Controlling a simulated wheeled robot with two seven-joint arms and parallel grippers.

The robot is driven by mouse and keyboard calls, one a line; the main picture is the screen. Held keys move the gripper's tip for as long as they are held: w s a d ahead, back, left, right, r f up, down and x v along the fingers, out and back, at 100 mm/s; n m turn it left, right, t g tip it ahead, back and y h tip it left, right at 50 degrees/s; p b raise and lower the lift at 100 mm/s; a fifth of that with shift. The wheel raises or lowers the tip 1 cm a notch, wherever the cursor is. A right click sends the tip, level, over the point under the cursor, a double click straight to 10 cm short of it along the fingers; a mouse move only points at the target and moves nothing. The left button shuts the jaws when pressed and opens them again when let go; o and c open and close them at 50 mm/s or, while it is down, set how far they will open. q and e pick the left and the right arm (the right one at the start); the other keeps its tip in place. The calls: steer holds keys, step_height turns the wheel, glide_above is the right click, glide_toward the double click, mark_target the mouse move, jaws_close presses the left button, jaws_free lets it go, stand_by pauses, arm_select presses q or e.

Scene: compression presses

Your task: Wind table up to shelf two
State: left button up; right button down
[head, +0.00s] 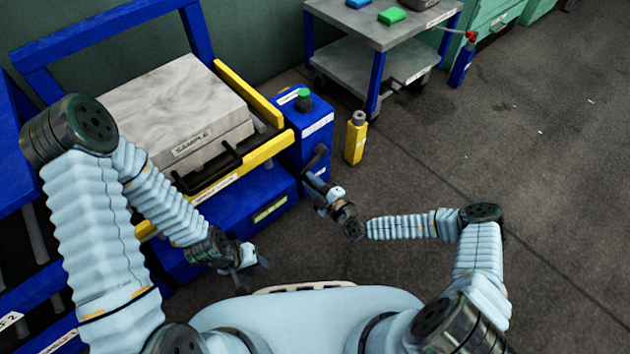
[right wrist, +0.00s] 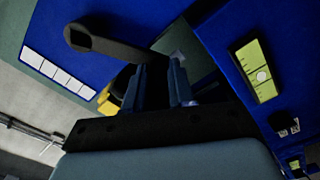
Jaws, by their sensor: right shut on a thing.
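The lift table (head: 231,192) has a yellow rim and a blue body, and a grey box labelled SAMPLE (head: 180,110) lies on it. A black crank (head: 319,157) sticks out of the blue housing at its right; its arm also shows in the right wrist view (right wrist: 100,42). My right gripper (head: 316,188) is shut on the crank handle; the fingers hide most of the grip. My left gripper (head: 254,268) is open and empty, low in front of the table and apart from it.
A green button (head: 304,94) tops the blue housing. A yellow bottle (head: 355,140) stands on the floor beside it. A grey cart (head: 385,70) with small blocks stands at the back. Blue shelf frames (head: 20,245) stand at left. The floor at right is clear.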

steer(key=r+m+p, duration=0.1)
steer(key=r+m, duration=0.1)
steer(key=r, duration=0.1)
steer(key=a+r+m+p, duration=0.1)
steer(key=shift+s+r+p, duration=0.2)
steer(key=shift+s+p, duration=0.1)
steer(key=shift+r, duration=0.1)
steer(key=shift+w+d, duration=0.1)
steer(key=c, duration=1)
jaws_free()
steer(key=shift+o, duration=0.2)
steer(key=shift+s+d, duration=0.2)
steer(key=v, duration=1.3)
steer(key=shift+p, duration=0.3)
